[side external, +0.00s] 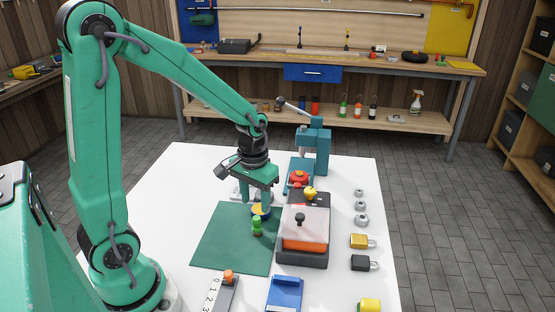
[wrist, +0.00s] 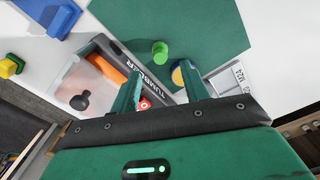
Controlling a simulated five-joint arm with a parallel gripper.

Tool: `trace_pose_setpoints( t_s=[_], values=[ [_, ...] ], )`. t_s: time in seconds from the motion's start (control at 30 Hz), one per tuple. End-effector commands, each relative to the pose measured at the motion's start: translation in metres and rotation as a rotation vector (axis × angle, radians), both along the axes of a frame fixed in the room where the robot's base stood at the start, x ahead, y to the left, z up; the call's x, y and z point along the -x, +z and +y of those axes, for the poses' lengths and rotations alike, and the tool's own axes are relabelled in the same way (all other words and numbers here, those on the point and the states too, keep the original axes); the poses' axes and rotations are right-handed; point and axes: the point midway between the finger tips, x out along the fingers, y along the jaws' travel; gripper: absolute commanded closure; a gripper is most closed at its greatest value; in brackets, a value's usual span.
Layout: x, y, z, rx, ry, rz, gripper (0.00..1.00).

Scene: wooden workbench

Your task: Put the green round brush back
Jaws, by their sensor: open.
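A small green round piece (side external: 257,226), which looks like the green brush, stands on the dark green mat (side external: 220,250). It also shows in the wrist view (wrist: 160,52), beyond my fingertips. My gripper (side external: 254,200) is open above the far part of the mat, and its two fingers show apart in the wrist view (wrist: 160,78). Nothing shows held between them. A yellow and blue round piece (side external: 261,211) lies just below the fingers, behind the green piece. I cannot tell whether a finger touches it. The brush's bristles cannot be made out.
A dark box (side external: 302,258) marked TUMBLER, with a clear lid and orange part, stands right of the mat. A teal press (side external: 315,150) is behind it. Nuts and padlocks (side external: 360,241) line the right edge. A blue block (side external: 285,293) is in front. The table's left is clear.

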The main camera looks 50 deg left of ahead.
Motion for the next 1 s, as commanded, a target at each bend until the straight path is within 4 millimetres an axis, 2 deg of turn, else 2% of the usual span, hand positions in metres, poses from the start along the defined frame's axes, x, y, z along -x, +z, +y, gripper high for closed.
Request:
trace_pose_setpoints(
  t_s=[0.1, 0.3, 1.0],
  values=[
    [-0.001, 0.015, 0.0, 0.0, 0.0, -0.004, 0.54],
    [0.0, 0.029, 0.0, 0.0, 0.0, -0.001, 0.54],
    [0.001, 0.033, 0.0, 0.0, -0.002, -0.004, 0.54]
  ],
)
